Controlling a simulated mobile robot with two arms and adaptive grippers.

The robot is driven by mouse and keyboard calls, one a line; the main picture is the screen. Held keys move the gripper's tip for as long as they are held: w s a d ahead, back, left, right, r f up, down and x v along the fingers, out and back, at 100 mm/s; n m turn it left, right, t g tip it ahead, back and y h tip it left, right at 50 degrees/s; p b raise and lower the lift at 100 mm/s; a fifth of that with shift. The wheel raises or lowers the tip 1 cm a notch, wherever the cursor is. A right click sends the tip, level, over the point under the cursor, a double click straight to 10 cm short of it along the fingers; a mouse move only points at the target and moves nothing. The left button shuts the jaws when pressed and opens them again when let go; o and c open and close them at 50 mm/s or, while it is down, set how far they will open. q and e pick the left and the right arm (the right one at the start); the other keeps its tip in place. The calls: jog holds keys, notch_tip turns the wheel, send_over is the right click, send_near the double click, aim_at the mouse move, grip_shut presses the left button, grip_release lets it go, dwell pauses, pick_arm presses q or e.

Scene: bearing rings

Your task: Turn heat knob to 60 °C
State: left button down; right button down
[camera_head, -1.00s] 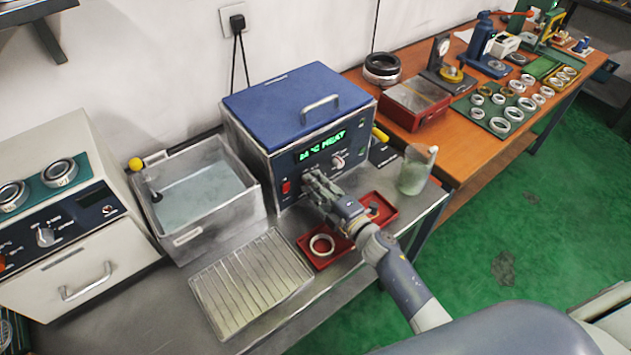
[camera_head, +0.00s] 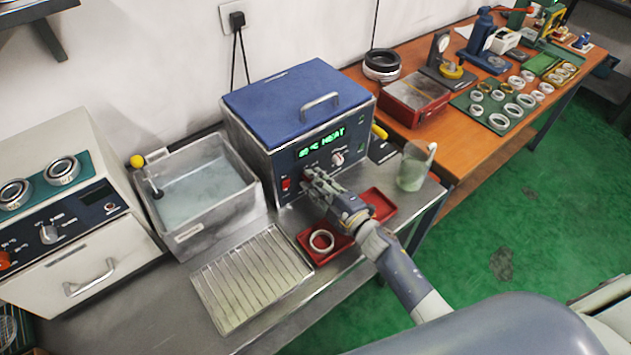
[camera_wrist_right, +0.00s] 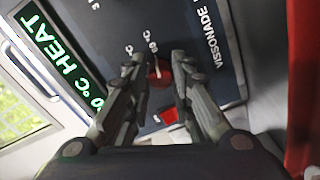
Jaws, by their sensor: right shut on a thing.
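The heater box (camera_head: 262,160) has a blue lid and a dark front panel with a green display (camera_head: 321,144). The display shows a number in °C and "HEAT"; the number's first digit is unclear, and it ends in 0 in the right wrist view (camera_wrist_right: 62,60). My right gripper (camera_head: 310,176) is at the panel, shut on the red heat knob (camera_wrist_right: 160,72), which has a pale pointer line. The fingers stand on both sides of the knob and hide parts of its scale. In the head view the gripper hides this knob. My left gripper is not in view.
A red switch (camera_head: 286,184) sits left of the gripper and another knob (camera_head: 338,158) to its upper right. A red tray (camera_head: 313,249) with a ring, a wire rack (camera_head: 252,280), a water tank (camera_head: 202,228) and a glass beaker (camera_head: 412,172) stand close by.

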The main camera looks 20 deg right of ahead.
jog(key=c, duration=1.4)
grip_release()
jog(key=v, duration=1.1)
jog(key=shift+s+d, duration=0.2)
jog(key=shift+s, duration=0.2)
